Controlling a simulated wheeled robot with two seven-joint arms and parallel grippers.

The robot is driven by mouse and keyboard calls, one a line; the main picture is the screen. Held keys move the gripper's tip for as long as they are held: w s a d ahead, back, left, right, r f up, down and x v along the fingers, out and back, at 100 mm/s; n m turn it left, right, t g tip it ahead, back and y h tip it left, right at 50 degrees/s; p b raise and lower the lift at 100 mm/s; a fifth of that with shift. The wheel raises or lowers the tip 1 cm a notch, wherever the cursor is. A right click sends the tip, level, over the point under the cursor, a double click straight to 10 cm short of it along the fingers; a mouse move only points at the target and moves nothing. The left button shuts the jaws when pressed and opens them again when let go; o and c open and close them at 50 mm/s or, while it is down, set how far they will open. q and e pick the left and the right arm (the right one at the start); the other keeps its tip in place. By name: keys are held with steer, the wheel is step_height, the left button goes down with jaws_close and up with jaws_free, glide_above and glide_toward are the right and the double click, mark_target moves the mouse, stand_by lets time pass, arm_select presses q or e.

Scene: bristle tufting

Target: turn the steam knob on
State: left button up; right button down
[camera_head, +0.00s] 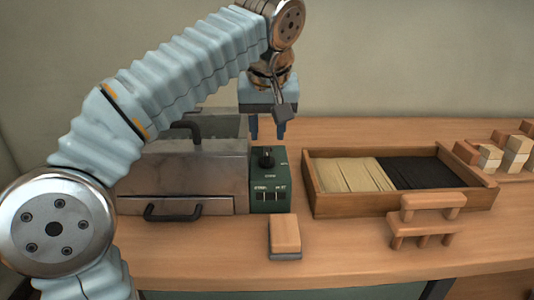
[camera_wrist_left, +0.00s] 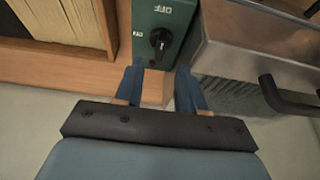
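The steam knob (camera_head: 266,157) is a black round knob with a raised grip on top of a dark green control box (camera_head: 283,182). It also shows in the wrist view (camera_wrist_left: 160,41), near small white lettering. I cannot read its setting surely. My left gripper (camera_head: 267,130) points down above and slightly behind the knob in the head view. In the wrist view its two blue fingers (camera_wrist_left: 158,92) stand apart with nothing held between them, and the knob lies beyond their tips, untouched. My right gripper is not in view.
A metal steam box (camera_head: 185,180) with black handles adjoins the control box on the left. A wooden tray (camera_head: 335,207) of pale and black bristles stands to the right. A wooden block (camera_head: 284,233) lies in front; small wooden racks (camera_head: 425,225) and several blocks (camera_head: 490,155) sit right.

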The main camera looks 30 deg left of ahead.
mark_target(267, 151)
arm_select(q)
steer(key=b+x, duration=0.1)
steer(key=x, duration=0.5)
jaws_close()
